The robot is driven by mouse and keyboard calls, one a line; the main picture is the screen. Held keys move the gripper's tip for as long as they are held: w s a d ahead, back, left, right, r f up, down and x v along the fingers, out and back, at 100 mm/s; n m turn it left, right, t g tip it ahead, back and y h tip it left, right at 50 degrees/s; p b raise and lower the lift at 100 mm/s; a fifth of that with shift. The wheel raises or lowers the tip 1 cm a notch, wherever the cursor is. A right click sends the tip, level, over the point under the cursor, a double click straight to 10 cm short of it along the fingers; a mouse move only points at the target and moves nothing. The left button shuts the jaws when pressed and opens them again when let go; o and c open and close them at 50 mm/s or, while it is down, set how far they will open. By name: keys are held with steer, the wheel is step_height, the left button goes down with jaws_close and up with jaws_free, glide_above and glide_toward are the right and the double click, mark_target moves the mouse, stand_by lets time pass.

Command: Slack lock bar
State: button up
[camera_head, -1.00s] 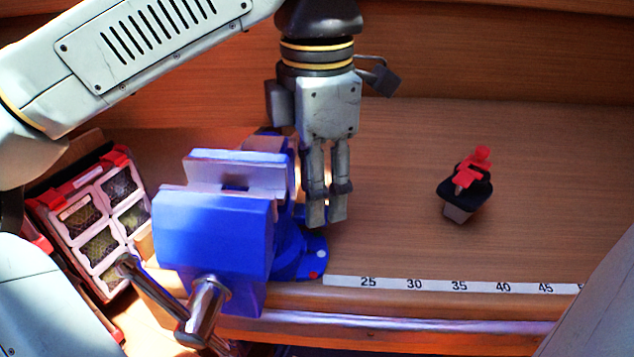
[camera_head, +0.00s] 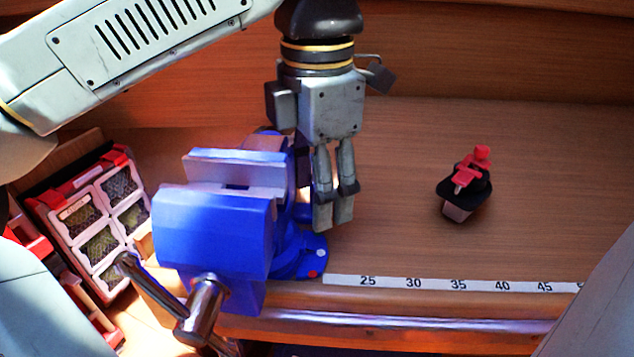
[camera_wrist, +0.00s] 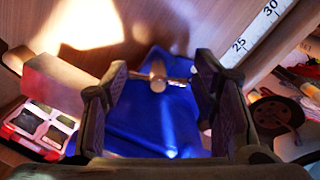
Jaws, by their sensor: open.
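A blue bench vise (camera_head: 212,235) with pale metal jaws is mounted at the front edge of the wooden bench. Its large front handle (camera_head: 203,310) hangs over that edge. My gripper (camera_head: 333,226) points down just right of the vise, over its base. In the wrist view the fingers of my gripper (camera_wrist: 162,68) stand apart with nothing held. Between them a small metal bar with a tan cylindrical end (camera_wrist: 157,74) lies over the blue vise body (camera_wrist: 150,115); it looks like the lock bar. I cannot tell whether a finger touches it. In the head view this bar is hidden.
A small red and black object (camera_head: 466,185) stands on the bench to the right. A measuring strip (camera_head: 440,284) runs along the front edge. A case with windowed compartments (camera_head: 95,225) leans at the left. The bench right of my gripper is mostly clear.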

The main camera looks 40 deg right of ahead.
stand_by(0.4)
steer(key=shift+m, duration=0.7)
step_height(320, 180, up, 12)
steer(key=p, duration=0.6)
steer(key=s+d+r+m+g+h+b, duration=0.2)
steer(key=s+r+g+h+b, duration=0.15)
steer(key=s+g+h, duration=0.4)
steer(key=s+a+r+m+g+h+b, duration=0.1)
steer(key=a+r+g+h, duration=0.1)
steer(key=a+r+h, duration=0.3)
steer(key=s+a+r+m+g+h+b, duration=0.1)
steer(key=s+a+r+g+h, duration=0.1)
steer(key=a+r+h, duration=0.3)
steer(key=shift+s+a+r+g, duration=0.3)
steer(key=shift+a+r+g, duration=0.25)
steer(key=shift+a, duration=1.55)
steer(key=shift+f, duration=0.1)
